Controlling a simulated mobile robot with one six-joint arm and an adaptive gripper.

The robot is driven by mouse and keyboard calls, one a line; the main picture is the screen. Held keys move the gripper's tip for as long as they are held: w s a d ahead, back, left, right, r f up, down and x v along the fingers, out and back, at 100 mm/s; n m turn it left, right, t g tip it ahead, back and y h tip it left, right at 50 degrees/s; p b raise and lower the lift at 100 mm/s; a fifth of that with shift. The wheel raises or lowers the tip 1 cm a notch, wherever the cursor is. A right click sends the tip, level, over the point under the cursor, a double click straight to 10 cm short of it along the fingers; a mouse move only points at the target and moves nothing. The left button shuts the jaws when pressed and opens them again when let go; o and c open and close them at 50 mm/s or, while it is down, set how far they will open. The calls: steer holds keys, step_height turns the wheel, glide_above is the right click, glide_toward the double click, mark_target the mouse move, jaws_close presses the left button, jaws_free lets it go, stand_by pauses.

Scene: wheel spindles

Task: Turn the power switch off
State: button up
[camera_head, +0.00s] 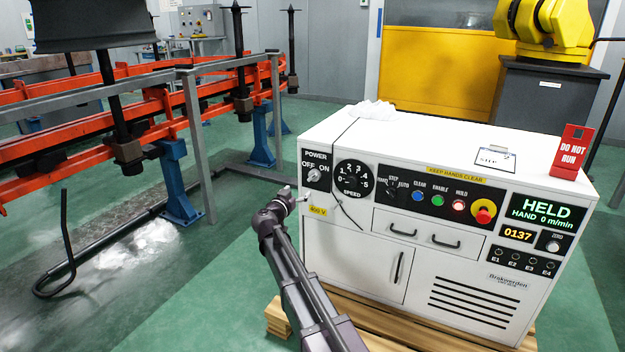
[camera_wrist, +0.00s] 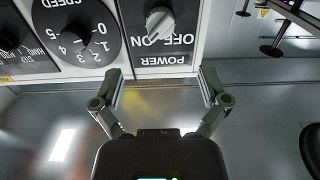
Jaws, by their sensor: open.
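The power switch (camera_head: 314,175) is a small grey knob on a black plate marked POWER, OFF and ON, at the upper left of the white cabinet's front. In the wrist view the power switch (camera_wrist: 159,23) shows upside down at the top centre, and its pointer seems to lean toward ON. My gripper (camera_wrist: 162,75) is open and empty, its two fingers spread wide, with the POWER plate beyond the gap between them. In the head view my gripper (camera_head: 301,197) is in front of the cabinet, just below and left of the switch, apart from it.
The speed dial (camera_head: 352,181) sits right beside the POWER plate. Further right are a selector, coloured buttons and a red stop knob (camera_head: 484,211). A red DO NOT RUN sign (camera_head: 572,150) stands on the white cabinet (camera_head: 430,140). Orange rails (camera_head: 150,105) stand at left; green floor lies between.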

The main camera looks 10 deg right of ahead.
mark_target(312, 178)
steer(key=x, duration=1)
steer(key=shift+w+d, duration=0.15)
steer(key=shift+w, duration=0.1)
steer(key=c, duration=1.2)
